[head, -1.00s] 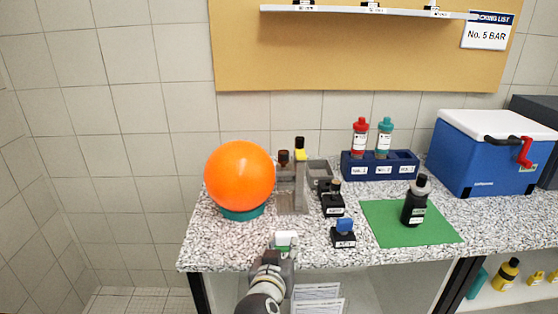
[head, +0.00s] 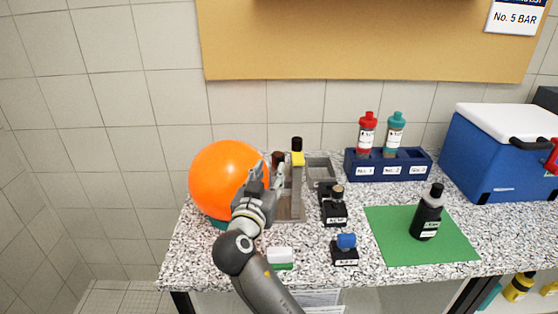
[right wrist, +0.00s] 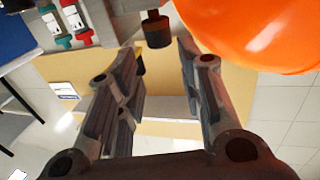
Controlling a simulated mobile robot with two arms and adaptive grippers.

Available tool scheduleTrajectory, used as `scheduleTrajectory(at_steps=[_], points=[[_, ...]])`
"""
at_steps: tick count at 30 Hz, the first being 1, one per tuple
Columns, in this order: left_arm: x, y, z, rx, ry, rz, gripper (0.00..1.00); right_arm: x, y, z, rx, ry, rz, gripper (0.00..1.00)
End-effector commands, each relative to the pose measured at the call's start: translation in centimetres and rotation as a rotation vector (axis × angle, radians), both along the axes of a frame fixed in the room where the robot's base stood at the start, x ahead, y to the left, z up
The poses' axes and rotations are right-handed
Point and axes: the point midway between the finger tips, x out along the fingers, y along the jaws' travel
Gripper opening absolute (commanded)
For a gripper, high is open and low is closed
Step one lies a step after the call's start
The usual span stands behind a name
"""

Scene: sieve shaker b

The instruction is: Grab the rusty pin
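The rusty pin (head: 277,158) is a short dark-brown cylinder standing behind the orange ball, beside a grey stand with a yellow band and black top (head: 297,150). My right gripper (head: 265,178) is open and empty just in front of the pin, close to the ball's right side. In the right wrist view a dark-brown cylinder, which looks like the pin (right wrist: 157,32), shows beyond the two spread fingers (right wrist: 160,75), roughly between them and apart from them. The pin's lower part is hidden in the head view. My left gripper is not in view.
The large orange ball (head: 222,180) sits close to the left of the gripper. Small black labelled holders (head: 334,216), a blue rack with bottles (head: 388,166), a green mat (head: 395,250) with a black bottle, and a blue cooler (head: 492,160) stand to the right.

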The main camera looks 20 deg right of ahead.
Motion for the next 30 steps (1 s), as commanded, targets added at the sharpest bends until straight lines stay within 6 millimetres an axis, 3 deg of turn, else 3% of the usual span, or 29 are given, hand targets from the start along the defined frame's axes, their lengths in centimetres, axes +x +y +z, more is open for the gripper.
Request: scheduleTrajectory(at_steps=[6,17,26,30], points=[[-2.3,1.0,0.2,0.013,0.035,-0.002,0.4,1.7,-1.1,0.0,-0.001,0.001,-0.001,0.35],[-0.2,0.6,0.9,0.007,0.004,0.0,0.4,5.7,-3.5,0.0,-0.002,0.002,-0.001,0.35],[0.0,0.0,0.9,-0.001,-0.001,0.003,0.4,6.1,-3.7,-0.2,0.001,0.003,0.001,0.35],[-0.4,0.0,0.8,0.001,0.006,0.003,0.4,6.1,-3.7,-0.2,0.001,0.004,0.001,0.15]])
